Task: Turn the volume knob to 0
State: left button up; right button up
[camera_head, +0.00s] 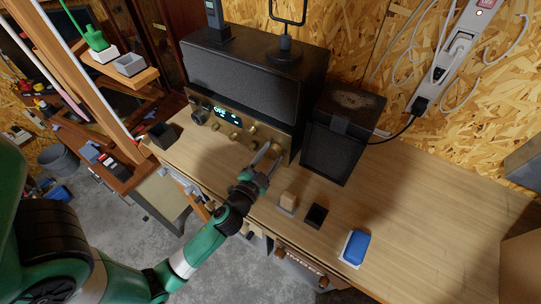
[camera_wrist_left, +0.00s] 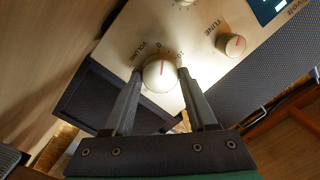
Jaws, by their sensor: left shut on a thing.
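The volume knob (camera_wrist_left: 160,75) is a pale round dial with a red line, on the radio's light front panel beside the printed word VOLUME. Its red line points up in the wrist view, roughly toward what looks like a 0 printed above it. My left gripper (camera_wrist_left: 157,72) is shut on the knob, one dark finger on each side. In the head view, the left gripper (camera_head: 274,152) reaches the lower right of the radio's (camera_head: 230,82) front panel and hides the knob. My right gripper is not in view.
A tune knob (camera_wrist_left: 235,44) sits beside the volume knob. A black speaker (camera_head: 340,135) stands right of the radio.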

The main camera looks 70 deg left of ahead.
pick_arm(q)
jog(key=shift+f+n+b, duration=0.1)
jog(key=shift+n+b, duration=0.4)
jog(key=shift+n, duration=0.4)
jog(key=o, duration=1.4)
jog(key=shift+c, duration=0.2)
jog(key=b+v, duration=0.3)
jog(key=v, duration=0.8)
jog(key=shift+s+b, duration=0.1)
jog(key=shift+b, duration=0.2)
jog(key=shift+s+d+r, duration=0.15)
jog(key=shift+s+r, duration=0.05)
jog(key=shift+s, duration=0.05)
